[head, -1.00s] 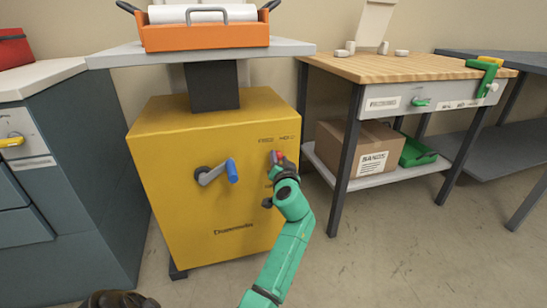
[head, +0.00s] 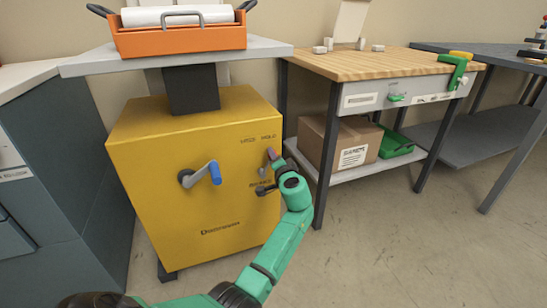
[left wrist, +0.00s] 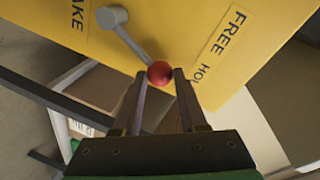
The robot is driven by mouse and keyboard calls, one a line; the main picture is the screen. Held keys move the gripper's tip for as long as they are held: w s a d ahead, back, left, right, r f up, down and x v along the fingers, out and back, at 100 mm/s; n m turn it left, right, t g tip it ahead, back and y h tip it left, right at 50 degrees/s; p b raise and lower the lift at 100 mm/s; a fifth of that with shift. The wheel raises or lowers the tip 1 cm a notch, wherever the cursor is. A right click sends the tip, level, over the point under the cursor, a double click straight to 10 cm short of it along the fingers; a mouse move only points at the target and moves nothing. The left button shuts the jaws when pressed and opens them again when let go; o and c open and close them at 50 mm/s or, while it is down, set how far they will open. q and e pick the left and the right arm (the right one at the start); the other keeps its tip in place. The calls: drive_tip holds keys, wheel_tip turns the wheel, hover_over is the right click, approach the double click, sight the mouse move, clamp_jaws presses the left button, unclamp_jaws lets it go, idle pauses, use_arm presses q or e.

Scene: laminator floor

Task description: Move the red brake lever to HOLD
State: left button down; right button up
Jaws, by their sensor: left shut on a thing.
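The red brake lever's round knob (left wrist: 160,73) sits between the fingertips of my left gripper (left wrist: 160,78) in the left wrist view. Its grey shaft (left wrist: 132,42) runs to a round pivot (left wrist: 112,17) on the yellow cabinet (left wrist: 185,25). The lever points toward the HOLD label (left wrist: 204,76), which a finger partly hides; the FREE label (left wrist: 230,30) is farther off. In the head view my left gripper (head: 275,161) is at the cabinet front (head: 220,210), just below the HOLD print, and mostly hides the lever. My right gripper is out of view.
A grey crank with a blue handle (head: 215,173) sticks out left of the lever. A wooden-topped bench (head: 390,65) stands close on the right, with a cardboard box (head: 350,145) and green tray (head: 395,142) on its shelf. The floor at the right front is clear.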

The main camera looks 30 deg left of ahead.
use_arm(q)
drive_tip(key=shift+c, duration=2.3)
unclamp_jaws()
drive_tip(key=shift+f, duration=0.1)
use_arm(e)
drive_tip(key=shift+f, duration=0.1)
use_arm(q)
drive_tip(key=p+v, duration=0.3)
drive_tip(key=v, duration=1.1)
drive_tip(key=shift+s+d, duration=0.2)
drive_tip(key=shift+d, duration=0.05)
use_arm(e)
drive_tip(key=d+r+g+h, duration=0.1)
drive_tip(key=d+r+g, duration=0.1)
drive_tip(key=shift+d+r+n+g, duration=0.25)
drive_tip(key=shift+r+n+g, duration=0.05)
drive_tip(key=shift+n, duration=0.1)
